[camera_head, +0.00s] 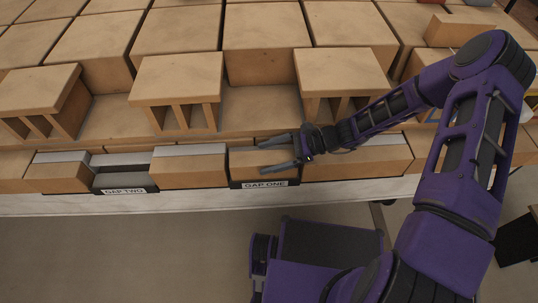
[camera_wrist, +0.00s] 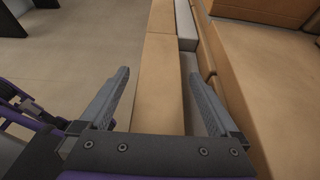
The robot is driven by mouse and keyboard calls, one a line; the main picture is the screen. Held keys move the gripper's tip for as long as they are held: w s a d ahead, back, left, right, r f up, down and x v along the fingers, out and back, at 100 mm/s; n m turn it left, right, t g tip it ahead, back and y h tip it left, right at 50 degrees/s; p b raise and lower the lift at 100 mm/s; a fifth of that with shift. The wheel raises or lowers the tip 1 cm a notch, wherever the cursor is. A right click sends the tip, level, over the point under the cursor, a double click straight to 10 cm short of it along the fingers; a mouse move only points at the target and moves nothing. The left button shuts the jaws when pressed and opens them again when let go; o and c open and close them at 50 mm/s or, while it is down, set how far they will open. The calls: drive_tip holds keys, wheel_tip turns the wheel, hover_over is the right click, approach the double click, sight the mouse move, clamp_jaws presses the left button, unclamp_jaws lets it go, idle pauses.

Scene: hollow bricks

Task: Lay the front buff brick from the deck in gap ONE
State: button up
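A buff brick (camera_head: 247,165) sits in gap ONE, above its black label (camera_head: 265,184), between the neighbouring bricks of the front row. In the head view its top looks roughly level with theirs. My gripper (camera_head: 282,154) reaches in from the right, its two fingers apart over this brick. In the wrist view my gripper (camera_wrist: 158,75) is open, with a long buff brick surface (camera_wrist: 158,95) running between and below the fingers. I cannot tell whether either finger touches it. The fingers and wrist partly hide the brick's right end.
Gap TWO (camera_head: 123,181) to the left is empty, with grey material at its bottom. Grey strips (camera_head: 188,150) lie on neighbouring front-row bricks. Slotted hollow bricks (camera_head: 180,88) stand behind on the deck, with more large bricks (camera_head: 178,30) farther back. Open floor (camera_head: 130,255) lies in front.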

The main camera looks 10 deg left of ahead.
drive_tip(key=shift+r, duration=0.1)
drive_tip(key=shift+w+d+r, duration=0.1)
drive_tip(key=shift+d+r, duration=0.05)
drive_tip(key=shift+d, duration=0.05)
drive_tip(key=p+v, duration=0.1)
drive_tip(key=v, duration=1)
drive_tip(key=shift+d, duration=0.3)
